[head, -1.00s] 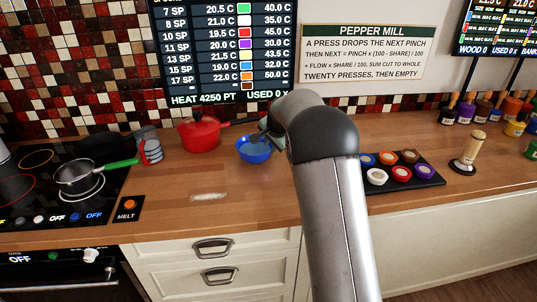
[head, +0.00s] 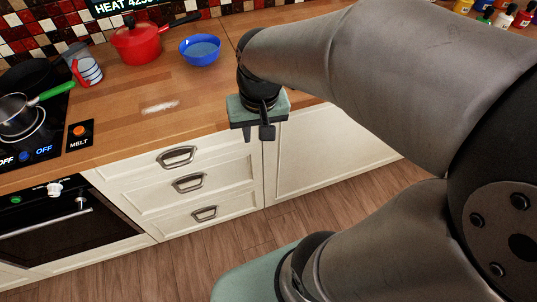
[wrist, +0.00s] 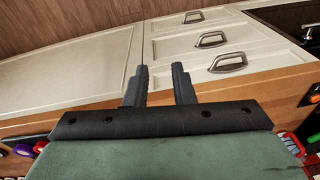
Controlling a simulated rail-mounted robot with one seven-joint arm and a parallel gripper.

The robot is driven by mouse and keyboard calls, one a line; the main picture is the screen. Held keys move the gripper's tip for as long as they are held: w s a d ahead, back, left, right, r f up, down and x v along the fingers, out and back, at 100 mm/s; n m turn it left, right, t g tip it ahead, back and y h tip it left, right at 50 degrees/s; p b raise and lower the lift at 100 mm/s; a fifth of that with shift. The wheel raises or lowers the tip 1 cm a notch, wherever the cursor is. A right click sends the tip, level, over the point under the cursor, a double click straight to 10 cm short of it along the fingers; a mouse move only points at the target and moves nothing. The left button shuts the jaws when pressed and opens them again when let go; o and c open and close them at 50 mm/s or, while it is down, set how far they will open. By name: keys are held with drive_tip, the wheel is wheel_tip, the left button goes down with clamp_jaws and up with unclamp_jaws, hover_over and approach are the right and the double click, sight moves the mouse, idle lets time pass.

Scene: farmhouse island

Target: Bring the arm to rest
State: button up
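My gripper (head: 257,134) hangs in front of the counter's front edge, above the floor, in the head view. My arm folds back from it toward the right side of the picture. In the wrist view my gripper (wrist: 160,75) shows two dark fingers with a clear gap between them. Nothing is between the fingers, and the drawer fronts show behind them. The gripper looks apart from the counter and the drawers, though the exact distance is hard to judge.
The wooden counter (head: 205,95) holds a blue bowl (head: 200,51), a red pot (head: 137,44), a measuring cup (head: 87,70) and a white powder patch (head: 160,107). A saucepan (head: 16,113) stands on the stove at left. Drawers (head: 190,183) lie below; the floor (head: 190,245) is clear.

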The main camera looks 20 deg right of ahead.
drive_tip(key=s+f+n+g, duration=0.1)
drive_tip(key=s+f+n, duration=0.1)
drive_tip(key=s, duration=0.5)
drive_tip(key=shift+s+f, duration=0.25)
drive_tip(key=shift+s, duration=0.15)
